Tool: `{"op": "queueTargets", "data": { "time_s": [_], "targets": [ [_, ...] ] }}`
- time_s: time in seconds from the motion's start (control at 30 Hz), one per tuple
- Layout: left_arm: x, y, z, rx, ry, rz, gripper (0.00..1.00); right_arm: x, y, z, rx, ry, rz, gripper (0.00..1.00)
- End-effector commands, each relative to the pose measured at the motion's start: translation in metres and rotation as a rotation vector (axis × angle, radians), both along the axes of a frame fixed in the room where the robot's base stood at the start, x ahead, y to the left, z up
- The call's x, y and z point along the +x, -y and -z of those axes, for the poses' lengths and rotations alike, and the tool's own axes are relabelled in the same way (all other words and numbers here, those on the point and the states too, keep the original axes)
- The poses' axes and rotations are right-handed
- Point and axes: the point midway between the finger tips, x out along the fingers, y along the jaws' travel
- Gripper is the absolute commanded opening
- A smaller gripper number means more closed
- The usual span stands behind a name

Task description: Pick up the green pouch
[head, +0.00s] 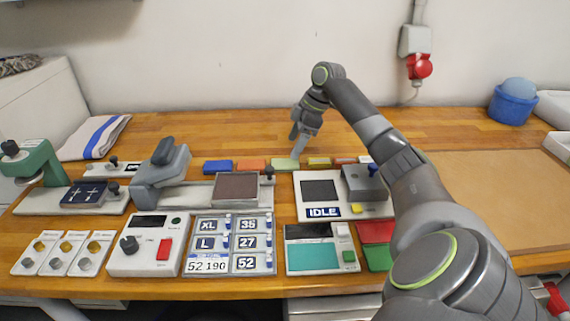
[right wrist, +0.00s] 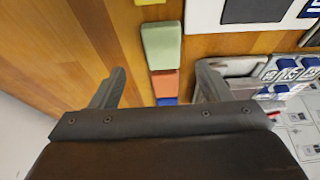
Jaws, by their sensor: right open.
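The green pouch (head: 285,164) is a small light-green block lying flat on the wooden bench, in a row of coloured pieces near the middle. My right gripper (head: 299,143) is above and just behind it, pointing down. In the right wrist view the green pouch (right wrist: 161,45) lies just beyond the fingertips, roughly centred between them. The right gripper (right wrist: 160,72) is open and empty there, fingers apart on either side of the row. The height gap to the pouch is hard to tell. My left gripper is not in view.
An orange piece (head: 251,165) and a yellow piece (head: 319,162) flank the pouch; a blue piece (head: 218,167) lies farther left. A white device marked IDLE (head: 350,210) stands in front to the right. The bench behind the row is mostly clear.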

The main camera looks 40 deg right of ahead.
Motion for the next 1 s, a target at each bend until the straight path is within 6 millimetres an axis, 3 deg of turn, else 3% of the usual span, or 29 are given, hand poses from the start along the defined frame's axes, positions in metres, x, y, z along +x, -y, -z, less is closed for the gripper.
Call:
{"op": "queueTargets", "data": {
  "time_s": [0.27, 0.6, 0.8, 1.0],
  "targets": [
    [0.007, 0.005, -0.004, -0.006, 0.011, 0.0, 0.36, 0.003, -0.005, 0.015, 0.0, -0.002, -0.001, 0.71],
    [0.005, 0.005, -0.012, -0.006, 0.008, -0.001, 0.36, 0.012, -0.02, 0.056, 0.001, -0.001, 0.0, 0.71],
    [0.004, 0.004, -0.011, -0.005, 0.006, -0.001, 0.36, 0.012, -0.02, 0.057, -0.001, 0.0, 0.0, 0.71],
    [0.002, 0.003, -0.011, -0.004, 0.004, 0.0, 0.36, 0.012, -0.02, 0.057, -0.001, 0.0, 0.0, 0.46]
  ]
}}
